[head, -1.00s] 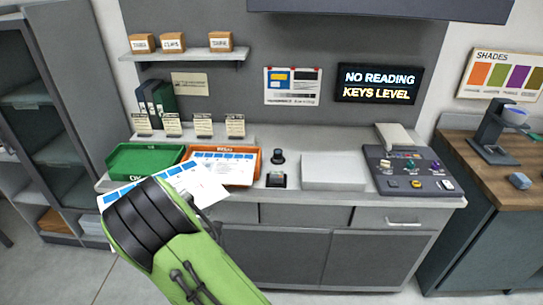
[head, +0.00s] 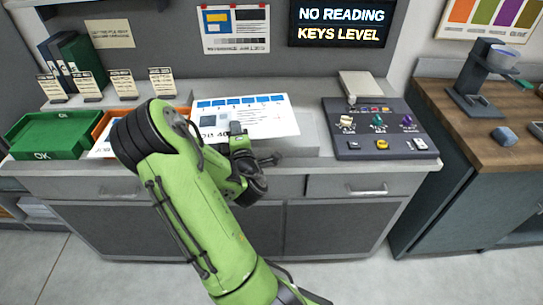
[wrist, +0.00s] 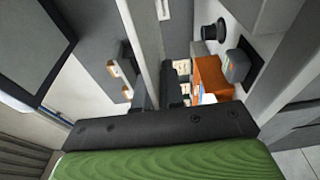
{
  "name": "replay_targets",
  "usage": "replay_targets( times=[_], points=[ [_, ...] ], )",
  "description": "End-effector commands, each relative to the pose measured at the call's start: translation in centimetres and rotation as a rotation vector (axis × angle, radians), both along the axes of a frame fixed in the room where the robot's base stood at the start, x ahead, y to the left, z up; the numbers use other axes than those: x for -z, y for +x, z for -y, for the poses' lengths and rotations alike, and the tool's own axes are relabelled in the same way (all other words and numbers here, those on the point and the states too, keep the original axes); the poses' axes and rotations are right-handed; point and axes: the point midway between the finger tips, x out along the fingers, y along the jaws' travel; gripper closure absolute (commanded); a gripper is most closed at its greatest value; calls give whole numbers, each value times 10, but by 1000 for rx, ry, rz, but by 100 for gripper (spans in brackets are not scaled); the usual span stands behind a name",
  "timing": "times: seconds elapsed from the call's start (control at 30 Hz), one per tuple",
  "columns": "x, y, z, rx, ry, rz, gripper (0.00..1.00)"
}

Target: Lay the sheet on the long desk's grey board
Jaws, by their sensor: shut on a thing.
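The sheet (head: 262,116) is white with a row of blue boxes, a grey square and some print. In the head view it is roughly level over the long desk's grey board (head: 306,146), covering much of it. The board's front and right parts show. I cannot tell if the sheet touches the board. My gripper (head: 238,132) is shut on the sheet's near edge, left of its middle. My green arm hides part of the sheet's left side. The wrist view does not show the held sheet clearly.
A green tray (head: 45,146) and an orange tray (head: 99,124) with paper in it stand left. A dark control panel (head: 380,145) with knobs and buttons stands just right of the board. Small label cards (head: 125,85) line the back ledge. A wooden counter (head: 450,110) is farther right.

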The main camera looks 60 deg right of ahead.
Motion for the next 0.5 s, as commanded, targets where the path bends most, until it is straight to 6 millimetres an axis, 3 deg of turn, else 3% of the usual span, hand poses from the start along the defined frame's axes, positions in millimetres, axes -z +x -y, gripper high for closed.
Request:
replay_targets(
  times=[0.03, 0.1, 0.2, 0.33, 0.5],
  points=[
    [11, -24, 16, 63, -3, -1, 100],
    [14, -51, 31, 128, -5, 3, 100],
    [16, -76, 44, 189, -7, 5, 100],
    [24, -88, 49, 216, -7, 6, 100],
    [66, -87, 49, 215, -8, 4, 100]
  ],
)
